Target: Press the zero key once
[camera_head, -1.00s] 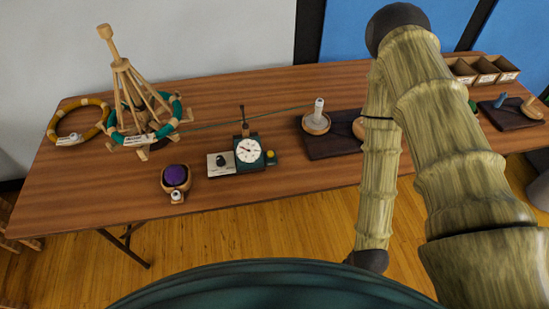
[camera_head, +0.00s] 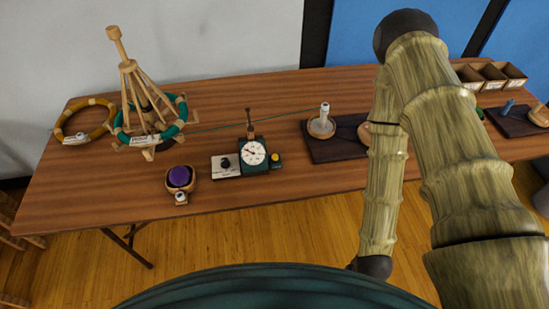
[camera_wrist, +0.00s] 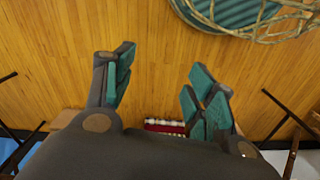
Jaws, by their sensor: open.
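A dark green counter with a round white dial (camera_head: 254,152) stands near the front of the table, left of centre. A small yellow button (camera_head: 276,157) sits on a dark base at its right. A pale plate with a black knob (camera_head: 225,163) is at its left. No lettering is readable, so I cannot tell which part is the zero key. My gripper (camera_wrist: 160,78) is open and empty in the wrist view, its teal-padded fingers wide apart above the wooden floor. It is hidden in the head view, and the counter is not in the wrist view.
A wooden yarn winder (camera_head: 130,85) with a green skein stands left, its thread running right past the counter. A bowl with a purple ball (camera_head: 180,178) is at the front edge. A dark board (camera_head: 335,145) lies right. Bare table (camera_head: 90,190) shows at front left.

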